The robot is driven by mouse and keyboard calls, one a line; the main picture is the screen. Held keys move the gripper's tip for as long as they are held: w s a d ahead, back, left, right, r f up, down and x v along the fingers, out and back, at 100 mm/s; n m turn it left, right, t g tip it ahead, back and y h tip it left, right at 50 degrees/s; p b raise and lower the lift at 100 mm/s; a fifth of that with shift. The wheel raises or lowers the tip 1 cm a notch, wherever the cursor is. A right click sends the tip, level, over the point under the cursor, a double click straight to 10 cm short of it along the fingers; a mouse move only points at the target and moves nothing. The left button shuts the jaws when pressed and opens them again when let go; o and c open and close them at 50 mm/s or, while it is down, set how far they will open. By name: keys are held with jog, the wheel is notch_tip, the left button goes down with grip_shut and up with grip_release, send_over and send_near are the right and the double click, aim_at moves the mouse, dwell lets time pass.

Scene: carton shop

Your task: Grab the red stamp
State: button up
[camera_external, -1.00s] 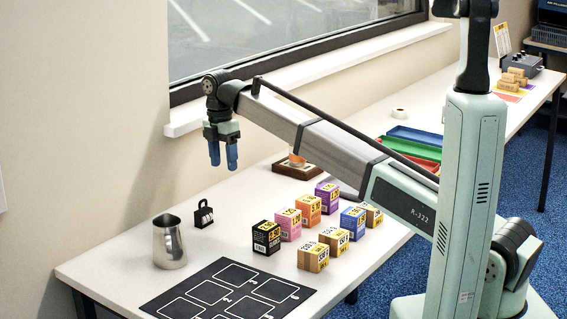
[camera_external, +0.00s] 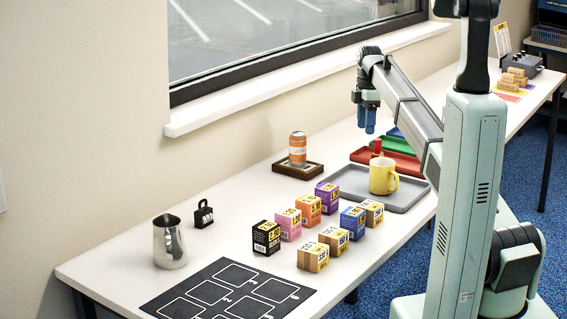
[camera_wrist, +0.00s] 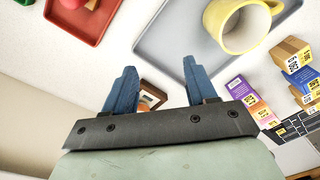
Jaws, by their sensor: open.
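The red stamp (camera_external: 377,146) stands upright on the red tray (camera_external: 406,165) in the external view. In the wrist view, part of the red stamp (camera_wrist: 72,3) shows at the top edge, on the red tray (camera_wrist: 92,26). My gripper (camera_external: 366,127) is open and empty, in the air above the tray area, close to the stamp in the picture. Its two blue fingers stand apart in the wrist view (camera_wrist: 160,72), with the stamp beyond them to the upper left, not between them.
A yellow mug (camera_external: 382,178) stands on a grey tray (camera_external: 400,206) in front of the red tray. A green tray (camera_external: 396,136) lies behind. An orange can (camera_external: 297,148) stands on a wooden base (camera_external: 284,168). Several small boxes (camera_external: 309,209) and a metal jug (camera_external: 168,244) stand nearer the front.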

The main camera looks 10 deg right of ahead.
jog(key=w+d+m+t, duration=0.1)
jog(key=d+m, duration=0.2)
jog(key=d, duration=0.9)
jog(key=m+t+y, duration=0.2)
jog(key=m+t, duration=0.1)
jog(key=m, duration=0.8)
send_near(378, 141)
jog(key=x, duration=0.7)
jog(key=w+x, duration=0.1)
jog(key=x, duration=0.2)
jog(key=shift+w+d+f, duration=0.1)
jog(key=shift+d+f, duration=0.1)
jog(key=shift+f, duration=0.05)
jog(key=shift+n, duration=0.3)
grip_shut()
